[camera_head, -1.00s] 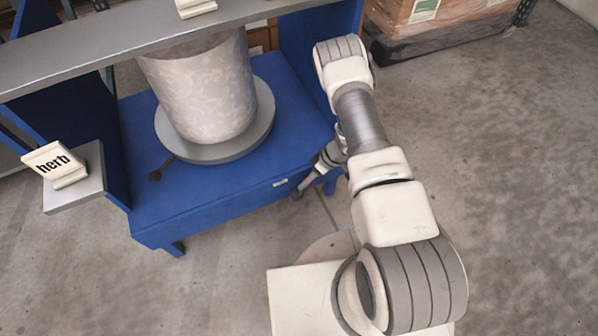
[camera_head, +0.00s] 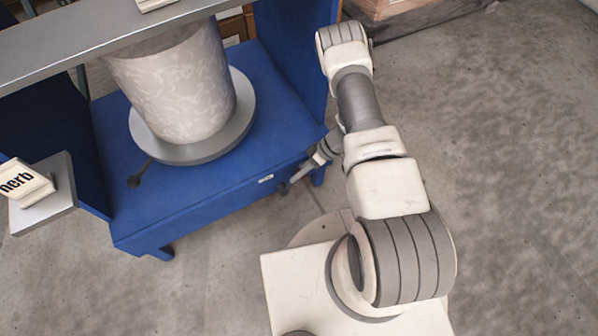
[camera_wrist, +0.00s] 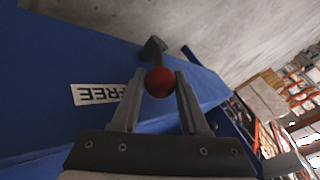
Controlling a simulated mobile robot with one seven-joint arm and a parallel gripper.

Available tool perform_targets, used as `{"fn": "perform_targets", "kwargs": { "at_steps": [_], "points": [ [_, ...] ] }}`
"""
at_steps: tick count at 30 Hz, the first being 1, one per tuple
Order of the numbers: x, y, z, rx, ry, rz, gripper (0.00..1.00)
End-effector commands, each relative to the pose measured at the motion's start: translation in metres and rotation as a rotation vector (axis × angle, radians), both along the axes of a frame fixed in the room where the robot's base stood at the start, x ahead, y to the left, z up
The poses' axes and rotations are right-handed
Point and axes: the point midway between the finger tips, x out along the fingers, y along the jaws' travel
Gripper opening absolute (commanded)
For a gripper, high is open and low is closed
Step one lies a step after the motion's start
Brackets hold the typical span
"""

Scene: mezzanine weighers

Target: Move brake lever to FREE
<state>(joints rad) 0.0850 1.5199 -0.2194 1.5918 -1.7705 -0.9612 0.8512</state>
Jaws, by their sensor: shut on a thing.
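The brake lever's red ball knob (camera_wrist: 160,82) sits between the fingertips of my gripper (camera_wrist: 159,76) in the wrist view, and the fingers are shut on it. The lever's dark pivot end (camera_wrist: 153,47) shows just beyond the knob, against the blue stand. A white FREE label (camera_wrist: 97,94) on the stand's blue face is left of the knob and reads upside down. In the head view my gripper (camera_head: 302,173) is low at the stand's front right corner, just right of the small white label (camera_head: 265,179). The knob is too small to make out there.
The blue stand (camera_head: 195,205) carries a round grey plate (camera_head: 243,125) with a pale patterned drum (camera_head: 175,90). A grey shelf with a "herb" block (camera_head: 25,182) is at the left. Open concrete floor (camera_head: 500,170) lies to the right.

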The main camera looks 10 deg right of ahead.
Motion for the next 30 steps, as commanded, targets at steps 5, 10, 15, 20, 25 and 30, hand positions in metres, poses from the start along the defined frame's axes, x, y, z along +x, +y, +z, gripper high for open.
{"fn": "perform_targets", "kwargs": {
  "at_steps": [5,10,15,20,25,30],
  "points": [
    [-0.001,-0.002,-0.001,-0.006,0.001,0.001,0.46],
    [-0.001,-0.001,-0.001,-0.004,0.001,0.000,0.56],
    [0.000,-0.002,0.001,-0.003,0.001,-0.001,0.56],
    [0.001,-0.012,0.014,-0.002,0.000,-0.001,0.56],
    [0.005,-0.037,0.043,-0.004,-0.001,-0.001,0.56],
    [0.008,-0.065,0.075,-0.004,-0.001,-0.001,0.56]
  ]
}}
